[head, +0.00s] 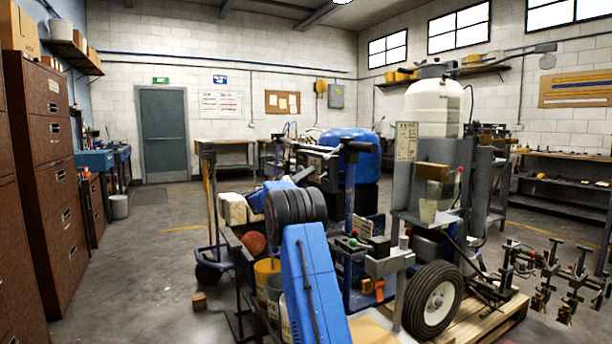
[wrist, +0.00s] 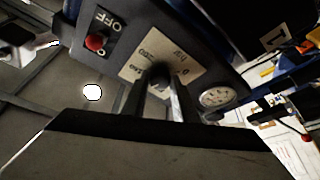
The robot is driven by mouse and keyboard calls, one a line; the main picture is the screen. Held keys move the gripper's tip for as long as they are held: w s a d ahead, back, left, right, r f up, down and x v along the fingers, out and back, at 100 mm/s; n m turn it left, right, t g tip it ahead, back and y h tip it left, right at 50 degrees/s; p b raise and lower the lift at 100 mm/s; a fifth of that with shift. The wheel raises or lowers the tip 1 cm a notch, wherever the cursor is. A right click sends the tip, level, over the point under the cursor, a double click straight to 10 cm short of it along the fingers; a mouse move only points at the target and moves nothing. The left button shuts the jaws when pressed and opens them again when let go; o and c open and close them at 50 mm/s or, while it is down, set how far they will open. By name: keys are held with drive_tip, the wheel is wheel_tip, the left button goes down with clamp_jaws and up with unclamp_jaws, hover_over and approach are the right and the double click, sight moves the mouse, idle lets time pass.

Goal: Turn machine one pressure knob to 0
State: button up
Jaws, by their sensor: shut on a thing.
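In the wrist view the dark control panel (wrist: 205,45) is close and tilted. The black pressure knob (wrist: 158,71) sits in the middle of a pale scale plate (wrist: 135,67). My gripper (wrist: 159,88) is shut on the knob, one finger on each side. The fingers hide part of the knob and scale, so I cannot tell where its pointer stands. A 0 mark seems to show on the right side of the plate. In the head view I cannot make out the gripper or knob.
A red button (wrist: 96,43) beside an OFF label is left of the knob. A round gauge (wrist: 216,97) is to its right. In the head view a machine with a white tank (head: 434,105) stands at right, and brown cabinets (head: 50,150) line the left.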

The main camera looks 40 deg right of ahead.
drive_tip(key=shift+w+r+n+g+y, duration=0.1)
drive_tip(key=shift+r+n+g+y, duration=0.25)
drive_tip(key=shift+n+y, duration=2.6)
drive_tip(key=shift+w+r+n+g, duration=0.15)
drive_tip(key=shift+r+n+g, duration=0.2)
drive_tip(key=shift+n, duration=5.65)
drive_tip(key=shift+w+r+n+g+y, duration=0.1)
drive_tip(key=shift+r+n+g+y, duration=0.25)
drive_tip(key=shift+n+y, duration=2.6)
drive_tip(key=shift+n+h, duration=1.6)
drive_tip(key=shift+n, duration=0.1)
drive_tip(key=o, duration=1.1)
drive_tip(key=shift+c, duration=0.2)
